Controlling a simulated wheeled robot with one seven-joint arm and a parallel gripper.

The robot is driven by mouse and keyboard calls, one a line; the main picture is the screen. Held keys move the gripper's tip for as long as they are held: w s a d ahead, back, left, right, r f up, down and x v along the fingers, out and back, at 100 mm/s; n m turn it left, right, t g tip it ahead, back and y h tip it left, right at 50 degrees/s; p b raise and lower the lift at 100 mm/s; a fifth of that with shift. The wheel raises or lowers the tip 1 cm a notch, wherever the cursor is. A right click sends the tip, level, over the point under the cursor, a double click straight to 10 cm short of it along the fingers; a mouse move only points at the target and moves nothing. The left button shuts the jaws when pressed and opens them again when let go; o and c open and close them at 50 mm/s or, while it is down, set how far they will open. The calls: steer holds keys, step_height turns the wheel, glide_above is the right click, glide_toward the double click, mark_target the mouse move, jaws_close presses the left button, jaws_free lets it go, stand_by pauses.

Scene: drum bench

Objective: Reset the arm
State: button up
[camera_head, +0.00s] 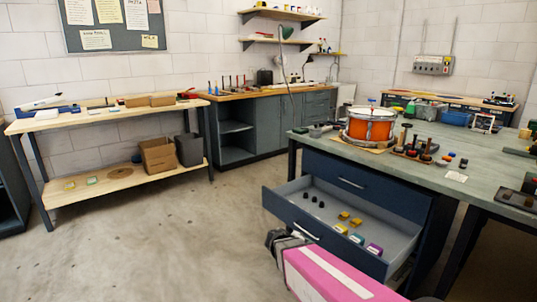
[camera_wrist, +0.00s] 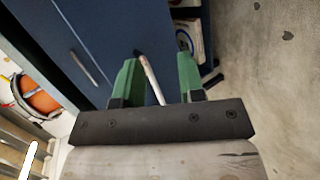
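My gripper (camera_head: 288,240) is low in front of the open drawer (camera_head: 330,215) of the bench, near the drawer's front handle (camera_head: 306,231). In the wrist view its two green fingers (camera_wrist: 157,60) stand apart. Whether the handle lies fully between the fingers in depth, I cannot tell.
The open drawer holds small black pieces (camera_head: 314,199) and several yellow, teal and purple blocks (camera_head: 356,238). An orange drum (camera_head: 370,125) stands on the grey-green bench top (camera_head: 440,165). A closed drawer has its own handle (camera_head: 350,183). The floor (camera_head: 150,250) at left is clear.

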steer(key=s+d+r+m+g+y, duration=0.2)
steer(key=s+m+g+y, duration=0.2)
steer(key=s+y, duration=0.4)
steer(key=y, duration=0.2)
steer(key=shift+s+d+r+m+g+y, duration=0.2)
steer(key=shift+s+d+m+g+y, duration=0.05)
steer(key=shift+s+m+g+y, duration=0.15)
stand_by(0.6)
